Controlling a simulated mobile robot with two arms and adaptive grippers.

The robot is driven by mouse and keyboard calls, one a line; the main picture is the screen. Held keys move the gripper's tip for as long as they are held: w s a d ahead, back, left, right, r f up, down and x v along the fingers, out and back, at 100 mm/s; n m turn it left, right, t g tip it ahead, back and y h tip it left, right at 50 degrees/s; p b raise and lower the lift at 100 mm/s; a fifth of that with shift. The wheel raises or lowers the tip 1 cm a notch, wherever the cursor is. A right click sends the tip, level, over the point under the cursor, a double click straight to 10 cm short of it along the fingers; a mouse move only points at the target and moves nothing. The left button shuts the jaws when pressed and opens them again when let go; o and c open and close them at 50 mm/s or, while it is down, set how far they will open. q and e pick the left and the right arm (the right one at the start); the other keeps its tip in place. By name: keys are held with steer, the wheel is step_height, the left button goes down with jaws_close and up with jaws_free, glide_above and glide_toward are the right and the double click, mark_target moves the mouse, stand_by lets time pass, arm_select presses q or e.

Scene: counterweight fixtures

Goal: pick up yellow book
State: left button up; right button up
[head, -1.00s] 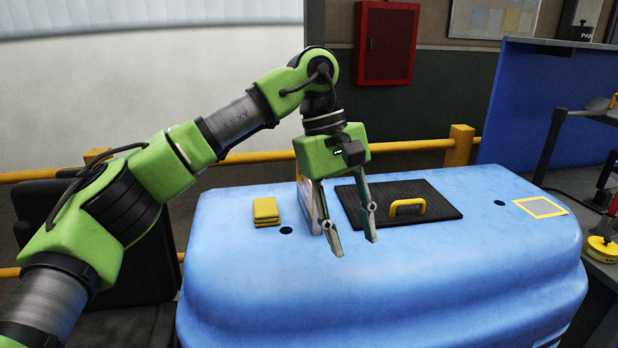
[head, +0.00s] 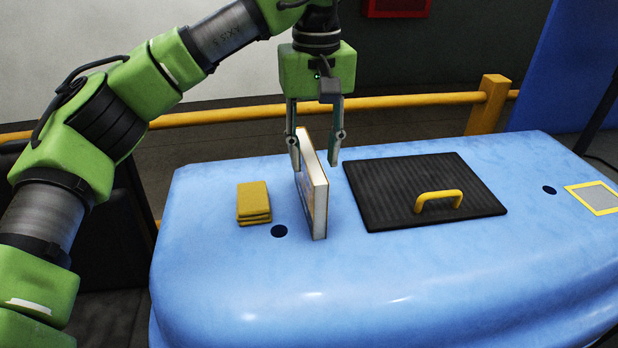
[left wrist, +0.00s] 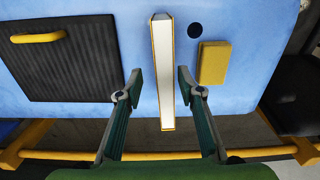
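A book (head: 319,205) with white page edges and thin yellow cover edges stands upright on the blue table, and it also shows in the left wrist view (left wrist: 163,70). My left gripper (head: 315,160) points down at the back part of the book. Its fingers are spread, one on each side of the book; in the left wrist view the gripper (left wrist: 160,84) shows a gap on both sides of it. I see no finger touching the book. My right gripper is not in view.
A folded yellow stack (head: 254,203) lies left of the book beside a dark hole (head: 279,231). A black ribbed panel (head: 385,190) with a yellow handle (head: 438,197) lies to the right. A yellow rail (head: 400,101) runs behind the blue table (head: 400,290). The table front is clear.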

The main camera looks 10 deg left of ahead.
mark_target(308, 188)
arm_select(q)
steer(key=f, duration=0.3)
steer(key=shift+w+a, duration=0.1)
steer(key=shift+w, duration=0.1)
steer(key=shift+w+a+f+p, duration=0.1)
steer(key=shift+a+f+p, duration=0.1)
steer(key=shift+f+p, duration=0.55)
steer(key=f, duration=0.1)
steer(key=f+p, duration=0.1)
steer(key=f, duration=0.1)
steer(key=shift+w+a+f, duration=0.15)
steer(key=shift+a+f, duration=0.2)
steer(key=shift+f, duration=0.5)
jaws_close()
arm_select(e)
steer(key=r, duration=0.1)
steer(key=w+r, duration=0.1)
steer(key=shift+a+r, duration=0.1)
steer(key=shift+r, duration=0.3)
